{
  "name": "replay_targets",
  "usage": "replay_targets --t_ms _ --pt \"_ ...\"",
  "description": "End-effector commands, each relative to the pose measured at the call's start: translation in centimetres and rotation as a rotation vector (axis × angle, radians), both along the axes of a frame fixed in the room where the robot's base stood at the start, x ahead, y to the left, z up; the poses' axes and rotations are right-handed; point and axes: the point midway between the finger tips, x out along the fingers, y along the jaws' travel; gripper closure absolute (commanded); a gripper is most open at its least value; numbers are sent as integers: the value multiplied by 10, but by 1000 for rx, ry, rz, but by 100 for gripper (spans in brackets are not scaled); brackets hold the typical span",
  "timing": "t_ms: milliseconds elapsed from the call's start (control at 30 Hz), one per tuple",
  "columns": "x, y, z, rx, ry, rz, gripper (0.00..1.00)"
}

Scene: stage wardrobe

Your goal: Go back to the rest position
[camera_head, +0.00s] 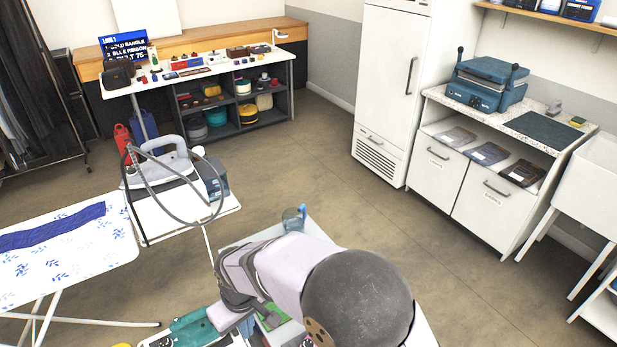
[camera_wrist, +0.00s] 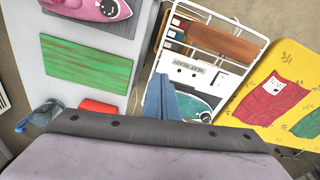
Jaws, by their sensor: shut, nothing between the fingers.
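My gripper (camera_wrist: 166,80) shows in the wrist view as blue-grey fingers shut together with nothing between them. It points down over the gap between a pale table (camera_wrist: 65,98) and a white wire-framed stand (camera_wrist: 208,45). The stand carries a brown pad and a panel that seems to read "HEAT READY", and a teal iron (camera_wrist: 198,104) is partly hidden beside the fingers. In the head view my arm reaches over the table from the bottom; the fingertips cannot be made out there.
A yellow board (camera_wrist: 280,95) lies right of the stand. An ironing board (camera_head: 110,255) stands left.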

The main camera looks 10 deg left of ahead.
Motion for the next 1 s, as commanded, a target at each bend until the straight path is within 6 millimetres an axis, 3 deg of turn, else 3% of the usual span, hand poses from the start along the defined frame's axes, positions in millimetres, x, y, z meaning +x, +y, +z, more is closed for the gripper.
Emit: replay_targets --t_ms 33,100,233,400,500,700,1000 --pt "19 -35 11 -4 3 -81 100" --pt "34 -79 21 -12 10 -178 100" --pt "45 -166 38 -27 26 -366 100" --pt "27 -266 51 -42 52 -606 100" --pt "6 -310 54 -47 67 -728 100" --pt "-32 -360 54 -52 90 -897 100" --pt "-50 -375 53 -55 102 -961 100"
